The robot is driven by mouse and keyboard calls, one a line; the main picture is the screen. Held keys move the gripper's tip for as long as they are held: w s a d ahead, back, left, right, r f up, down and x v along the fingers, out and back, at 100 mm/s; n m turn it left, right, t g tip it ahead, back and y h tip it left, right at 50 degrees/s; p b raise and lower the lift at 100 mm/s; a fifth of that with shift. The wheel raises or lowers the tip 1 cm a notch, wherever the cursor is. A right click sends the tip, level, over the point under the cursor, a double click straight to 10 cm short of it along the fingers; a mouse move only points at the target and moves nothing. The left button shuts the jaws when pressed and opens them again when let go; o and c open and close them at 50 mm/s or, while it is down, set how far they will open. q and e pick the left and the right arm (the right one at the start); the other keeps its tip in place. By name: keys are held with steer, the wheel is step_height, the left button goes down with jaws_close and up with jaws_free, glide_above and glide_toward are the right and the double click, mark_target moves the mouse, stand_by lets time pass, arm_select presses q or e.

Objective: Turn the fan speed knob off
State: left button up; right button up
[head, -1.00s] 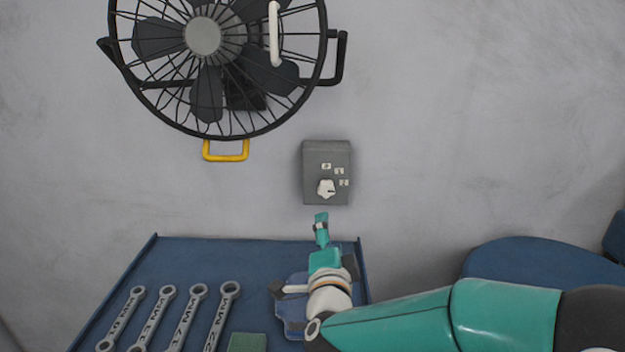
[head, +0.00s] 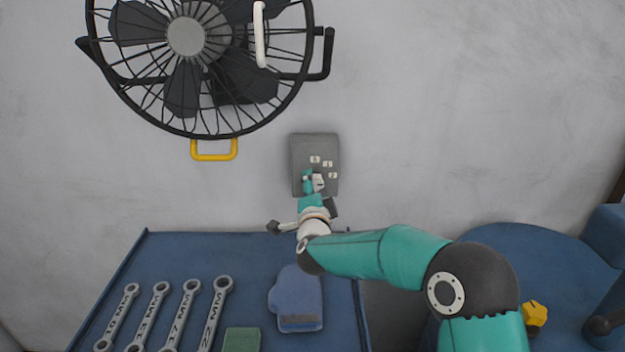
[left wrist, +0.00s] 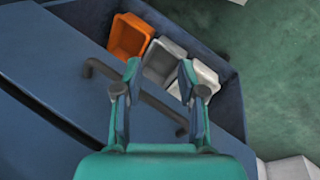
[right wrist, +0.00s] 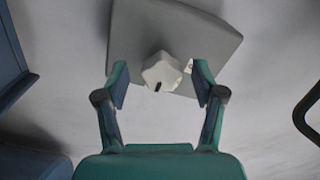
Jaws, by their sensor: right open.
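The fan speed knob is white with a dark mark. It sits on a grey control box (head: 314,145) on the wall, below and right of the fan (head: 186,38). In the right wrist view the knob (right wrist: 162,72) lies between the two open fingers, near their tips, with gaps on both sides. My right gripper (right wrist: 162,92) is open and empty. In the head view my right gripper (head: 314,181) is in front of the lower part of the box and hides most of the knob. My left gripper (left wrist: 158,75) is open and empty above a blue surface with a dark handle.
A blue bench (head: 150,262) stands below the box, with several wrenches (head: 215,312), a green pad (head: 242,340) and a blue mitt (head: 298,297). A yellow handle (head: 214,155) hangs under the fan. Orange (left wrist: 128,37), grey and white bins show in the left wrist view.

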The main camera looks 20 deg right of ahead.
steer(key=shift+x, duration=1.1)
steer(key=shift+c, duration=0.4)
steer(key=c, duration=1.1)
